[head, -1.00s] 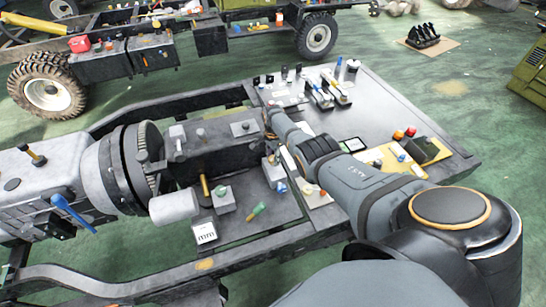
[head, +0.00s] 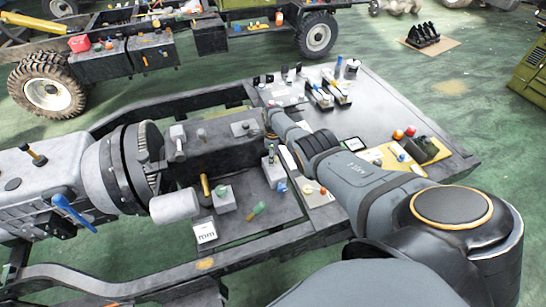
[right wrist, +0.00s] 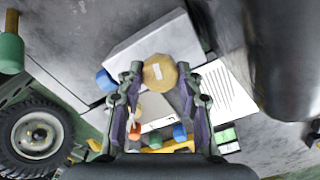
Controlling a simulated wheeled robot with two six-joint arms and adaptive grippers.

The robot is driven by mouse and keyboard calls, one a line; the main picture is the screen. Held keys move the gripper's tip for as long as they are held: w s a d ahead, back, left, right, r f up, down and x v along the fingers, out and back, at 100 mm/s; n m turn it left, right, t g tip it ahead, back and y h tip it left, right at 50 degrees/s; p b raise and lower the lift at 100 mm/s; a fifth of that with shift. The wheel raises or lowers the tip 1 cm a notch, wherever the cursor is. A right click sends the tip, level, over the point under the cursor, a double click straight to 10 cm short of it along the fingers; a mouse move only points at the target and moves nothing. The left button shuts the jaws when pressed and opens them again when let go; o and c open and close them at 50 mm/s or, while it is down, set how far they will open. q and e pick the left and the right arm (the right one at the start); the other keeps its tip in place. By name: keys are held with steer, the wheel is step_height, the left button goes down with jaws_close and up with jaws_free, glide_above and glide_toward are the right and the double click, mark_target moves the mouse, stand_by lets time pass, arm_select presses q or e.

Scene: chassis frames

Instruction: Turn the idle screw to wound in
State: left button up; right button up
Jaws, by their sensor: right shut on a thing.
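The idle screw appears as a faceted brass head (right wrist: 160,72) with a small pale mark on its face, in the right wrist view. It sits beside a grey block (right wrist: 143,38). My right gripper (right wrist: 159,80) is shut on the brass head, with one finger on each side. In the head view my right gripper (head: 273,119) reaches in from the right to the far end of the dark housing on the chassis. There the screw is hidden, and how far it is wound in cannot be told. My left gripper is not in view.
A small block with a knob (head: 269,162) and a grey block with a green top (head: 224,197) stand near my right arm. A yellow tray (head: 404,153) lies on the dark deck (head: 382,100). A printed sheet (right wrist: 228,92) shows beside the right finger.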

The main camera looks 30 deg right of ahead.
steer(key=shift+m, duration=0.6)
steer(key=o, duration=1.2)
steer(key=shift+c, duration=0.2)
step_height(320, 180, up, 12)
